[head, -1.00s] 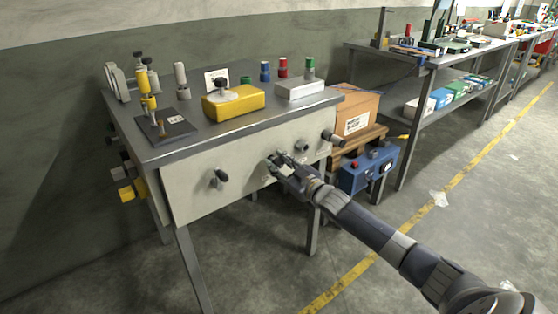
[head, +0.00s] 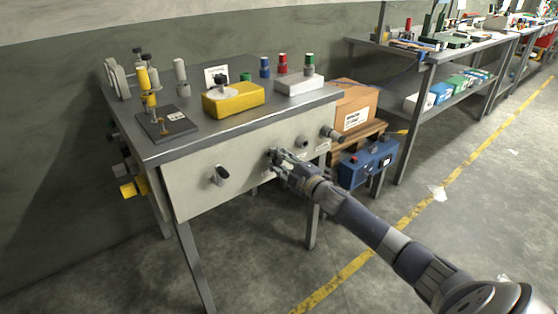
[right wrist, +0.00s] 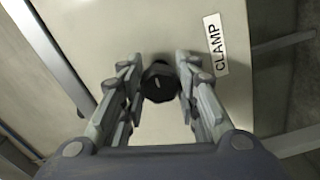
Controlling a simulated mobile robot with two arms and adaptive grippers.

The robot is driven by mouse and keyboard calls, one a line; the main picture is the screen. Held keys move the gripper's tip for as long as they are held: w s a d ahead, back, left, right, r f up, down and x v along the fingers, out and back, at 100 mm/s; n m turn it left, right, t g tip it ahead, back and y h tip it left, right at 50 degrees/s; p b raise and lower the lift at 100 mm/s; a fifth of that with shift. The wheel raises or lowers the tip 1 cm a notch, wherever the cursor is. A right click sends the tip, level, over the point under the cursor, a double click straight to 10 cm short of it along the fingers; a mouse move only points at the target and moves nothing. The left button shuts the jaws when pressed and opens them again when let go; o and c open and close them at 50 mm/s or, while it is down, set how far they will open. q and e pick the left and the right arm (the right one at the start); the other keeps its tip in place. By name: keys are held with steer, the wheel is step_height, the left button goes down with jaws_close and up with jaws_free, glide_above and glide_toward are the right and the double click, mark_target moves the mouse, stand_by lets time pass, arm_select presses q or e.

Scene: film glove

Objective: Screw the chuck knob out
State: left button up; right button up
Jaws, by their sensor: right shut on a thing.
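My right gripper (head: 276,160) is at the pale front panel (head: 197,198) of the workbench in the head view. In the right wrist view its two fingers (right wrist: 159,88) stand on either side of a round black knob (right wrist: 160,82) and are shut on it. A white label reading CLAMP (right wrist: 216,45) is on the panel beside this knob. No label reading chuck can be made out. In the head view the gripper mostly hides the held knob. Another dark knob (head: 220,175) sticks out of the panel to the left. My left gripper is not in view.
More knobs (head: 302,142) (head: 331,134) stick out to the right of my gripper. The bench top holds a yellow block (head: 232,101), a white block (head: 299,85) and several posts. A blue box (head: 368,163) stands beside the bench. The floor in front is clear.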

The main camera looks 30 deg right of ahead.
steer(key=n, duration=0.2)
steer(key=shift+r+n, duration=0.15)
steer(key=shift+n, duration=0.25)
steer(key=n, duration=0.2)
steer(key=shift+d+n+b, duration=0.1)
steer(key=shift+n+b, duration=0.2)
steer(key=shift+b, duration=0.1)
steer(key=shift+r+n, duration=0.1)
steer(key=shift+n, duration=0.3)
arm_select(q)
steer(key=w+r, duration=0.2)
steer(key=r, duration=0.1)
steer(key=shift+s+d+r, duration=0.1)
arm_select(e)
steer(key=shift+w+r, duration=0.1)
steer(key=o, duration=1.1)
steer(key=shift+w+n, duration=0.1)
steer(key=shift+n, duration=0.2)
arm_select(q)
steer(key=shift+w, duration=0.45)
arm_select(e)
steer(key=shift+f, duration=0.25)
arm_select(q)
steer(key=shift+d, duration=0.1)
